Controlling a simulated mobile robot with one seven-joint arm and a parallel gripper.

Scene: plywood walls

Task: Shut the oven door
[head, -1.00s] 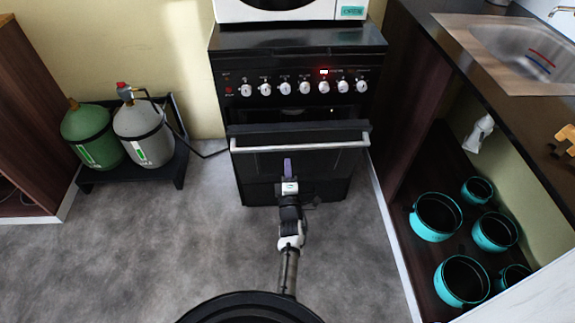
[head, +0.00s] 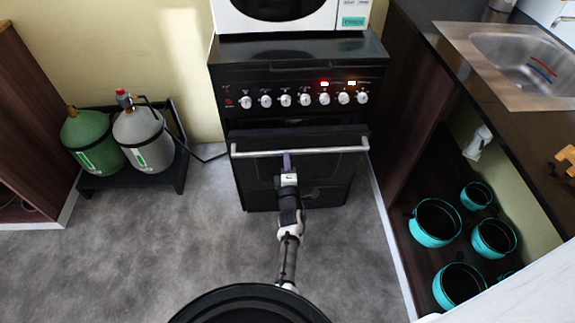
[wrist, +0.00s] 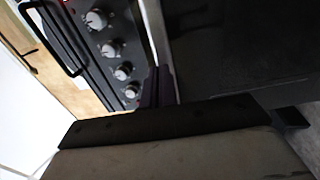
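The black oven (head: 296,88) stands against the back wall. Its door (head: 325,175) is slightly ajar, tilted out at the top, with a narrow dark gap under the knob panel. A silver bar handle (head: 325,150) runs along the door's top. My gripper (head: 287,162) is in front of the door's upper middle, its purple fingers just at the handle; I cannot tell if they touch it. In the wrist view the purple fingers (wrist: 157,87) are together with nothing between them, beside the dark door face (wrist: 240,45) and the knobs (wrist: 112,48).
A microwave (head: 290,14) sits on top of the oven. Two gas cylinders (head: 143,140) stand on a black stand at left. At right are a counter with a sink (head: 520,60) and a low shelf with several teal pots (head: 436,222). Grey floor is clear at front left.

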